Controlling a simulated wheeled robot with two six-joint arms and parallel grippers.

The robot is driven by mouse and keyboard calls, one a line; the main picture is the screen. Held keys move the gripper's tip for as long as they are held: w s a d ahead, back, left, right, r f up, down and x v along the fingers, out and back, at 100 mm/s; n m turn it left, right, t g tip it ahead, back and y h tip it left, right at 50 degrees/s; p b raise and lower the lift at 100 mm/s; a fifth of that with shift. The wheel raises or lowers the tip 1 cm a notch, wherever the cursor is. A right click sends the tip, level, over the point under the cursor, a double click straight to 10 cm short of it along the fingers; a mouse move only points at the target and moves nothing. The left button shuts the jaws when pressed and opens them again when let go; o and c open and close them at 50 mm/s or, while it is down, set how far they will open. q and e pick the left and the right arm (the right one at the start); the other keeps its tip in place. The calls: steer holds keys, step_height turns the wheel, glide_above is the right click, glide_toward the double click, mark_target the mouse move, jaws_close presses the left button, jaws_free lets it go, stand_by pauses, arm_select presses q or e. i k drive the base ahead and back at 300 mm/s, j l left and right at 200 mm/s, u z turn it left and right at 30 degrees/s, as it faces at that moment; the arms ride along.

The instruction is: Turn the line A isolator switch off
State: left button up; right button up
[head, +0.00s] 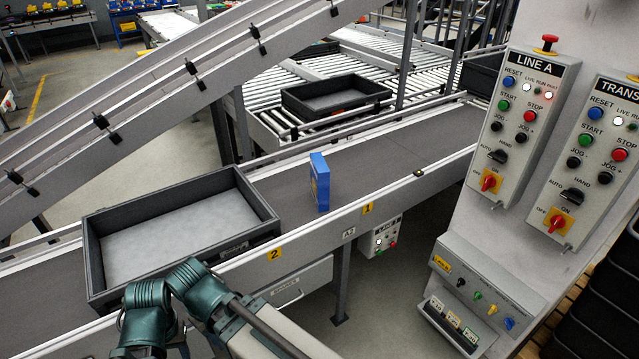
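The LINE A panel (520,125) is on the upper part of the light grey cabinet at the right. Its isolator switch (489,182) is a red handle on a yellow plate at the panel's lower left. The handle looks roughly upright with a slight tilt; its exact setting is too small to read. A white lamp on this panel looks lit. Above the isolator are a black AUTO/HAND selector (498,156) and several push buttons. Teal joints of my own arm show at the bottom left, well away from the panel. Neither gripper's fingers are visible.
A similar TRANS panel (597,150) with its own red isolator handle (556,222) stands to the right. A red mushroom button (550,40) tops the LINE A panel. A conveyor (390,170) carries a grey tray (250,200) and a blue box (319,182). Black crates (605,300) are at lower right.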

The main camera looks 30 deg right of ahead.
mark_target(490, 182)
steer(key=z, duration=2.3)
